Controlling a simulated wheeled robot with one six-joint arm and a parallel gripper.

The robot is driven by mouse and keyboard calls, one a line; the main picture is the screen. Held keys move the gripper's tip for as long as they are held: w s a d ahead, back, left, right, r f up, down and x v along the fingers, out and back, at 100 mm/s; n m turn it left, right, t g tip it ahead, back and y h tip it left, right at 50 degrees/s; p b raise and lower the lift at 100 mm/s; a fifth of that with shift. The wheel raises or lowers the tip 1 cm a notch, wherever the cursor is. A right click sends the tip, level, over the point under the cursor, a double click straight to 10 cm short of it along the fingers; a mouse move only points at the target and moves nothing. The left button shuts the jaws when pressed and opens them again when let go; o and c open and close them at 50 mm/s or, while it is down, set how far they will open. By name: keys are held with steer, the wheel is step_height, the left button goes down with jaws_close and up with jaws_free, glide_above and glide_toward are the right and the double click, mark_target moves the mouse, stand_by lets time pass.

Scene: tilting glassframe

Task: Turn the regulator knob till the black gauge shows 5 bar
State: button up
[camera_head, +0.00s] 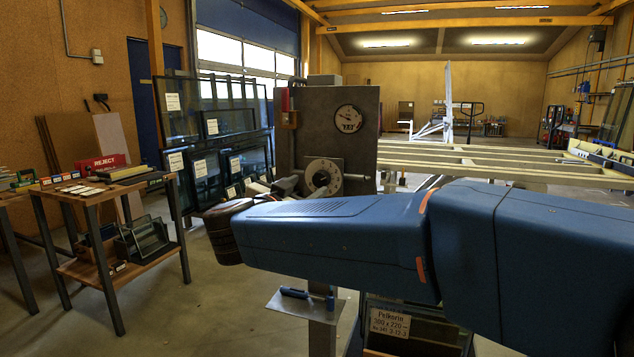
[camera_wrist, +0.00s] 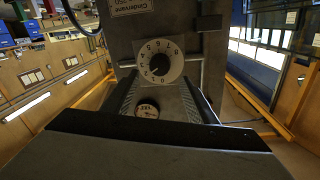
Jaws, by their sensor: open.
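The regulator knob is a small dark knob (camera_head: 321,179) in the centre of a white numbered dial on a tall grey panel. It also shows in the wrist view (camera_wrist: 157,62), which looks turned upside down. A round dark-rimmed gauge (camera_head: 348,119) with a pale face sits above the dial; in the wrist view the gauge (camera_wrist: 147,108) shows between my fingers. Its needle is too small to read. My gripper (camera_head: 288,186) is at the dial's left in the head view. In the wrist view my gripper (camera_wrist: 160,80) is open, with nothing seen between the fingertips; contact with the knob cannot be told.
My blue arm fills the lower right. A wooden bench (camera_head: 101,193) with a red REJECT sign stands at left. Glass panes lean behind it. A small metal shelf (camera_head: 300,306) holds a blue tool below.

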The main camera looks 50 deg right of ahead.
mark_target(320, 179)
steer(key=shift+x, duration=3.55)
steer(key=c, duration=1.1)
